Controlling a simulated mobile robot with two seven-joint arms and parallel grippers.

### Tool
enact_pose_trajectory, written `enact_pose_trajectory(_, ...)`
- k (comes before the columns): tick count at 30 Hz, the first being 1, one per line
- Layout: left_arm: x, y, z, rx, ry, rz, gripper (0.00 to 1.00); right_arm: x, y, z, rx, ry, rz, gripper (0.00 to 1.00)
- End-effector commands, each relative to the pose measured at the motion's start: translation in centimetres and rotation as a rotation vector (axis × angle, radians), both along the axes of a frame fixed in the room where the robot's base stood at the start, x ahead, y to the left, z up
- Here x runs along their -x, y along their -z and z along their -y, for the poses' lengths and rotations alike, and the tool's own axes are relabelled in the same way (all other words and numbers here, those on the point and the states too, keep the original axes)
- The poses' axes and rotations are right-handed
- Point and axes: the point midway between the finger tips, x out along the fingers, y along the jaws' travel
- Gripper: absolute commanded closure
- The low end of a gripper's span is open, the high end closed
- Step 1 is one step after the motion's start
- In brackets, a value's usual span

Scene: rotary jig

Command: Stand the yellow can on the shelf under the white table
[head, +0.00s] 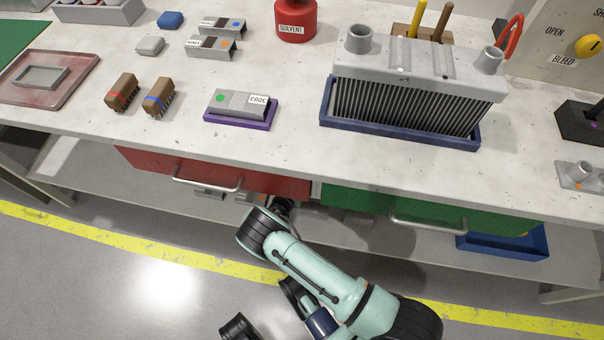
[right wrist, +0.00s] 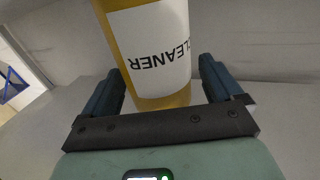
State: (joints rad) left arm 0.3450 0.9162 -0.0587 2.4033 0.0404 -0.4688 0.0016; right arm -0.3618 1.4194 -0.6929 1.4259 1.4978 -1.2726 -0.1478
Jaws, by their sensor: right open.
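The yellow can (right wrist: 160,55), with a white CLEANER label, fills the upper middle of the right wrist view. Its lettering appears upside down there. My right gripper (right wrist: 160,72) is open, with one blue finger on each side of the can; I cannot tell whether they touch it. In the head view my right arm reaches under the front edge of the white table (head: 285,75), and its gripper is mostly hidden below the red drawer. The grey shelf (head: 85,185) shows under the table. The can is hidden in the head view. My left gripper is not in view.
The red drawer (head: 215,172) and green drawer (head: 430,208) hang above the shelf, with protruding handles. A blue bin (head: 505,243) is on the shelf at right. Small grey blocks lie on the shelf near my right gripper. A radiator (head: 415,75) stands on the tabletop.

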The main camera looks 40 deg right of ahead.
Motion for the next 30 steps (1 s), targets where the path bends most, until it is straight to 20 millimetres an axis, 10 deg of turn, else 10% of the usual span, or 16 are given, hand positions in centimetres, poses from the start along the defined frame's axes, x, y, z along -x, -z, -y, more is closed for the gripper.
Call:
enact_pose_trajectory(15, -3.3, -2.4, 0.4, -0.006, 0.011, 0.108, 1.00, 3.9, 0.0, -9.5, -0.001, -0.003, -0.002, 0.07)
enact_pose_trajectory(30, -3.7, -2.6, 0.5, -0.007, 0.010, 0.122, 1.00, 4.6, 0.1, -11.1, -0.001, -0.001, -0.001, 0.07)
